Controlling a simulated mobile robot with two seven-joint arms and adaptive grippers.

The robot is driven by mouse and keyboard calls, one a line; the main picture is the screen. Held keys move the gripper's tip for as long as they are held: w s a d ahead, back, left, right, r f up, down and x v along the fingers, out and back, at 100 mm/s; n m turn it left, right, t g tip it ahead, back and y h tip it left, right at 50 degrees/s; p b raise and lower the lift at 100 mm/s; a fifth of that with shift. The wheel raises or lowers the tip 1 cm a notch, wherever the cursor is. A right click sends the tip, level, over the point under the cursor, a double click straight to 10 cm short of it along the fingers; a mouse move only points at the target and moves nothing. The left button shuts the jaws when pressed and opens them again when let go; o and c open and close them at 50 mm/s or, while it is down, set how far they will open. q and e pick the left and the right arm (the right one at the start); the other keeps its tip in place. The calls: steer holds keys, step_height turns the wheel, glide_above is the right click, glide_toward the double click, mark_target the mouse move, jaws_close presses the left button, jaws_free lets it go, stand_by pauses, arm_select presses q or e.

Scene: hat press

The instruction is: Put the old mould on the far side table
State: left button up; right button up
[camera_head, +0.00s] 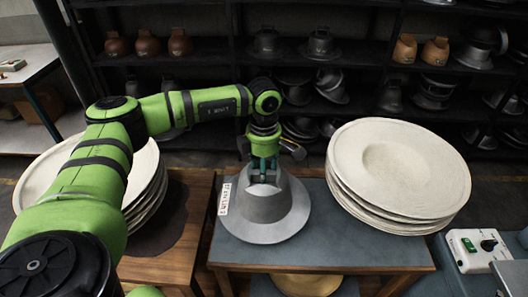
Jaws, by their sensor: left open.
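A grey metal hat-shaped mould (264,207) stands brim down on a blue-grey-topped table (330,246). A small white label with red lettering (224,198) lies at the left of its brim. My left gripper (264,178) points down at the top of the mould's crown, with its fingers open. The gripper hides part of the crown, and I cannot tell whether the fingers touch it. A pale-topped side table (22,66) stands at the far left, with only part of it in view. My right gripper is not in view.
A stack of cream hat blanks (398,175) covers the table's right side. Another stack (148,190) sits left on a wooden table, partly behind my left arm. Dark shelves of moulds (330,100) stand behind. A white control box (478,249) is at lower right.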

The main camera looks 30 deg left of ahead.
arm_select(q)
step_height(320, 180, up, 11)
steer(key=b, duration=0.3)
steer(key=shift+d+f, duration=0.1)
